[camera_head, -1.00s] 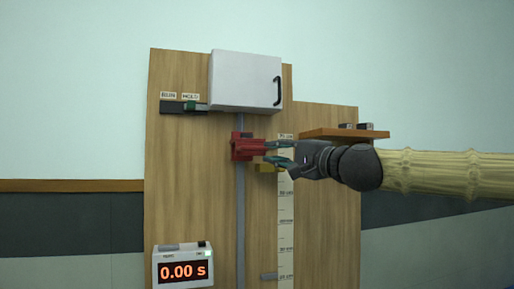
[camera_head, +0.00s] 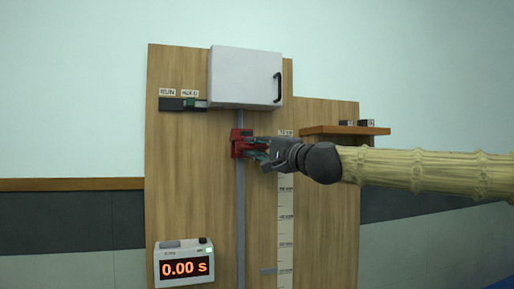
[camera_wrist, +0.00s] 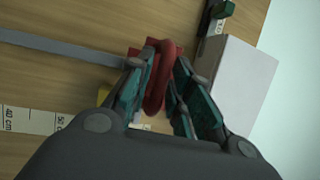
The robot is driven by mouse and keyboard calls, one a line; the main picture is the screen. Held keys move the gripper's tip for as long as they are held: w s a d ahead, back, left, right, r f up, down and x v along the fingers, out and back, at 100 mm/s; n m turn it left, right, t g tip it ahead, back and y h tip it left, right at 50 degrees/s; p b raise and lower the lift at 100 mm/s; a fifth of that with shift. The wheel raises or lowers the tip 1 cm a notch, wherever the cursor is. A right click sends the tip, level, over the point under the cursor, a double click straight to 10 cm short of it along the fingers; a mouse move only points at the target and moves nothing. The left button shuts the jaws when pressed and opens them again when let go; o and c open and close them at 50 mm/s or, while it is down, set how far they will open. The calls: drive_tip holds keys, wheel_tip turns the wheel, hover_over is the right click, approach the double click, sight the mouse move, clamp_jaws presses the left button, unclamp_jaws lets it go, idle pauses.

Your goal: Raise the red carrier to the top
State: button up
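The red carrier (camera_head: 237,143) sits on the grey vertical rail (camera_head: 241,215) of the wooden board, a little below the white box. My gripper (camera_head: 257,150) reaches it from the right. In the wrist view, the carrier's red loop handle (camera_wrist: 160,75) lies between the two teal fingers of my gripper (camera_wrist: 156,82). The fingers are apart, one on each side of the handle, and do not look closed on it. Exact contact cannot be told. The fingers and palm hide part of the carrier and its yellow piece (camera_wrist: 103,96).
A white box (camera_head: 245,77) with a black handle covers the rail's top. A RUN/HOLD switch (camera_head: 184,104) is at its left. A wooden shelf (camera_head: 345,131) stands out at right, above my arm. A scale strip (camera_head: 286,230) and a timer (camera_head: 184,266) reading 0.00 s are lower.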

drive_tip(key=shift+c, duration=0.4)
clamp_jaws()
drive_tip(key=shift+d+r, duration=0.15)
drive_tip(key=shift+r, duration=1.1)
drive_tip(key=shift+o, duration=0.4)
unclamp_jaws()
drive_tip(key=shift+f, duration=0.1)
